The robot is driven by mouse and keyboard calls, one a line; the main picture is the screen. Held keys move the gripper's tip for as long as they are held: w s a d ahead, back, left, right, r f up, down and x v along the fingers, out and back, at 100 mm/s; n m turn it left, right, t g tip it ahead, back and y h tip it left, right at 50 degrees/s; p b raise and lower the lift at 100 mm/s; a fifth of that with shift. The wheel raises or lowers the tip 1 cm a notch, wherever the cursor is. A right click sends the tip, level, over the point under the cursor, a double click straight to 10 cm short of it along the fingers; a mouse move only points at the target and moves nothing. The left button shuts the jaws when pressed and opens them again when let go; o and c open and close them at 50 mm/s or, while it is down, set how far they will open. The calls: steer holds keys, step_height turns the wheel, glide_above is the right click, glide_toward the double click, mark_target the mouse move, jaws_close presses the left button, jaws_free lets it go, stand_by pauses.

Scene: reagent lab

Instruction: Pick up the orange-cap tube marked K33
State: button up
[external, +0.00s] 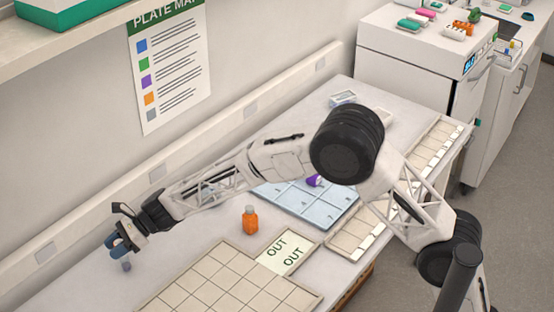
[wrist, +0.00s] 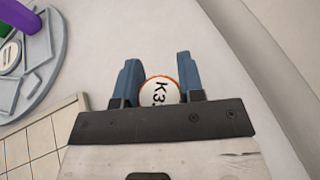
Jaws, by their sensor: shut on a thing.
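A tube with a round white cap top, orange at the rim (wrist: 158,90), sits between the blue fingers of my gripper (wrist: 157,85) in the wrist view. The cap reads "K3", with the rest of the marking cut off by the gripper body. In the external view my gripper (external: 119,246) is at the far left of the bench, near the wall, shut on this tube. A small grey-blue end (external: 126,266) shows just below the fingers, close to the bench top. Most of the tube is hidden by the fingers.
An orange bottle (external: 250,221) stands on the bench right of my gripper. A gridded tray (external: 205,272) with an OUT card (external: 287,252) lies in front. A blue compartment tray (external: 325,208) holds a purple item. A round grey rack (wrist: 45,75) shows at left in the wrist view.

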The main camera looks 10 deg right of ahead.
steer(key=shift+r, duration=0.8)
step_height(320, 180, up, 2)
steer(key=shift+r, duration=0.1)
steer(key=s+d, duration=0.3)
steer(key=d, duration=0.4)
steer(key=s+d+r, duration=0.1)
steer(key=s+d, duration=0.2)
steer(key=d, duration=0.4)
steer(key=shift+s+d, duration=0.15)
steer(key=shift+d, duration=0.25)
